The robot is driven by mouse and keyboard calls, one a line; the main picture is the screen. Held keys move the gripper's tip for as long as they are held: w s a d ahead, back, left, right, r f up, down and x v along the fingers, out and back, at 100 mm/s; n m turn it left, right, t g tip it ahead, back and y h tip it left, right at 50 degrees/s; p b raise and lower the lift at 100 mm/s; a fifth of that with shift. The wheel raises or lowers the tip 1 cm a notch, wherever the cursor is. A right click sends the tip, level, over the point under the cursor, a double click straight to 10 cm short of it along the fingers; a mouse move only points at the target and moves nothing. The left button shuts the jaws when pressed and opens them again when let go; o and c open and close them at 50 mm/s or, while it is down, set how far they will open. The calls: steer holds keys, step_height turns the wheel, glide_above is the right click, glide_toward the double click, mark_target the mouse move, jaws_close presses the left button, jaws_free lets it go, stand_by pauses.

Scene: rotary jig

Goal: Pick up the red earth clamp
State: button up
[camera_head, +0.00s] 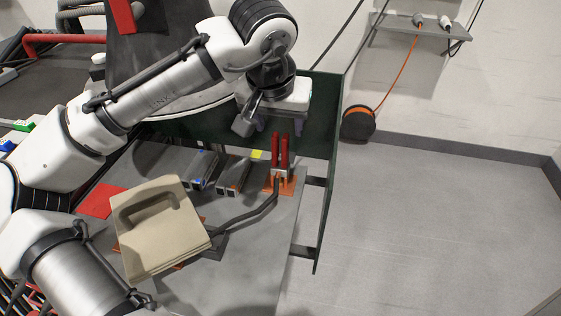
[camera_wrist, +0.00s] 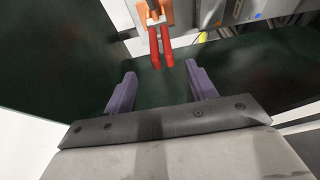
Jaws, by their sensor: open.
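The red earth clamp (camera_head: 281,155) stands near the right edge of the grey table, its two red handles pointing up, on an orange patch. In the wrist view the clamp's red handles (camera_wrist: 161,47) show at the top, ahead of my gripper (camera_wrist: 161,92) and roughly in line with the gap between its purple fingers. My gripper is open and empty, and the handles are apart from the fingertips. In the head view my gripper (camera_head: 270,122) is above and slightly left of the clamp, with its fingers partly hidden. A dark cable (camera_head: 247,219) runs from the clamp.
A dark green panel (camera_head: 325,150) stands along the table's back and right side, close to the clamp. A beige block with a handle (camera_head: 165,262) sits at the table's front left. Grey metal channels (camera_head: 232,178) lie left of the clamp. Open floor (camera_head: 430,220) is at right.

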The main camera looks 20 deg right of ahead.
mark_target(280, 137)
steer(key=p+x, duration=0.1)
steer(key=x, duration=0.6)
steer(key=shift+w+f, duration=0.2)
steer(key=shift+a, duration=0.1)
steer(key=shift+c, duration=0.2)
jaws_close()
steer(key=shift+r, duration=0.1)
